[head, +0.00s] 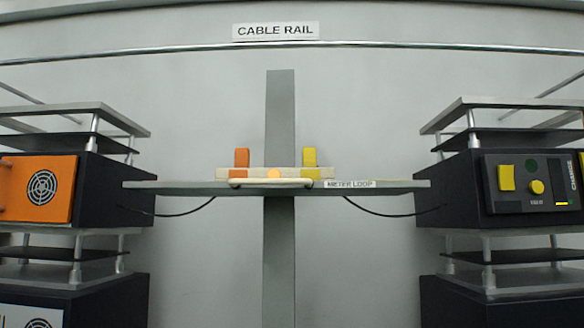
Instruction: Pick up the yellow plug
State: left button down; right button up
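A yellow plug (310,157) stands upright on the grey shelf (190,187) in the middle of the view, right of the post. A pale bar (262,172) crosses in front of it, and a lower yellow part shows under the bar. A matching orange plug (241,157) stands to its left at the same bar. Neither of my grippers is in view.
A pale loop (270,184) lies along the shelf's front edge, left of the "METER LOOP" label. Dark cables hang from both shelf ends. Dark equipment racks stand left and right; the right panel (530,184) has a yellow block and knob. Space before the shelf looks clear.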

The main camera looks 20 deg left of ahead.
aim_at(309, 155)
jog(key=j, duration=1.45)
